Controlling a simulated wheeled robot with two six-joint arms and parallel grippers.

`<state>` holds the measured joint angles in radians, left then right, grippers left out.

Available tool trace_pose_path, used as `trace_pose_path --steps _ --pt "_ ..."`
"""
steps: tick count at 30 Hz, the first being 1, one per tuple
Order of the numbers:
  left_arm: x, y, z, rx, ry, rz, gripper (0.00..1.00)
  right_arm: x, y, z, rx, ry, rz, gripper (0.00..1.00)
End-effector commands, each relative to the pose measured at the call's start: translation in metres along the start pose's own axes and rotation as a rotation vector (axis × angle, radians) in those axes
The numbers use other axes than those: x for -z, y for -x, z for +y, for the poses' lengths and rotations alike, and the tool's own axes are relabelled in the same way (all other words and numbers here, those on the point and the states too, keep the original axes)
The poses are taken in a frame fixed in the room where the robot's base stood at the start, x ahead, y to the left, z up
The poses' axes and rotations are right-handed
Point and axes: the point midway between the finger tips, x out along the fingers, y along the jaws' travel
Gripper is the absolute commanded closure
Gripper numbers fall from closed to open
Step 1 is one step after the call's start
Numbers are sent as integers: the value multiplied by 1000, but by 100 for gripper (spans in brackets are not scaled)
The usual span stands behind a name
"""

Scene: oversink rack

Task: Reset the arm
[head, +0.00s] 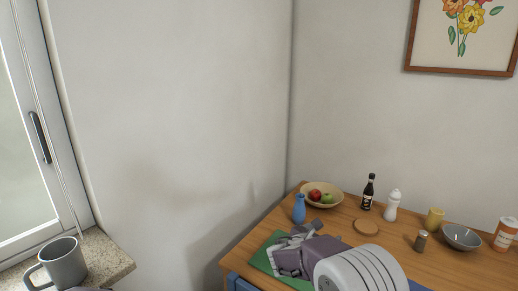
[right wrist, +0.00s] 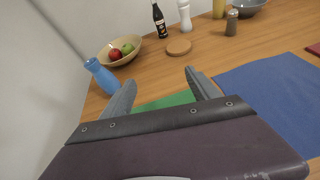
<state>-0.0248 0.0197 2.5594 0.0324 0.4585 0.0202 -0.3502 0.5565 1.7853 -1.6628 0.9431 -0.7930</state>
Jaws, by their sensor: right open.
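My right gripper (head: 300,232) is above the left part of the wooden table in the head view, over a green mat or board (head: 262,258). In the right wrist view its two grey fingers (right wrist: 160,80) stand apart with nothing between them. The green surface (right wrist: 172,100) shows just beyond and below them, partly hidden by the gripper body. My left gripper is not in view.
A blue bottle (head: 299,209) and a fruit bowl (head: 322,201) stand near the gripper. Behind are a dark bottle (head: 368,192), white bottle (head: 391,206) and wooden coaster (head: 366,226). A blue mat (right wrist: 270,95) lies right. A grey mug (head: 65,262) stands on the left counter.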

Motion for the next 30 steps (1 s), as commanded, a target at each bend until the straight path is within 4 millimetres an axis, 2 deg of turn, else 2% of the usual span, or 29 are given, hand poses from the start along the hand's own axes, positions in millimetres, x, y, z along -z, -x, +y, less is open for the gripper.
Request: trace_pose_path --steps 1,4,8,11,12,15,18,21,25,27,28,30 --pt "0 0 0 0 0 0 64 -7 -2 -18 34 -32 10 30" --pt "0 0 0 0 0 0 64 -8 -2 -57 115 -112 63 30" --pt "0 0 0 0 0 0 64 10 8 -115 249 -291 176 30" --pt "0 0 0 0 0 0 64 40 30 -164 390 -518 296 30" --pt "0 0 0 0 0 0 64 58 44 -183 461 -639 351 30" --pt "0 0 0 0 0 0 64 107 88 -215 667 -1003 481 30" --pt "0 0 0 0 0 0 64 147 129 -224 861 -1334 556 30" --pt "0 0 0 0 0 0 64 176 160 -220 1035 -1604 586 30" --pt "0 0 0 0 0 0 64 205 188 -208 1273 -1929 558 30" --pt "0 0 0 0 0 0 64 205 186 -194 1359 -2143 498 30" --pt "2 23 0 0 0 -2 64 183 195 -193 1358 -2137 497 30" --pt "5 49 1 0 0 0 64 160 204 -192 1355 -2128 500 30"
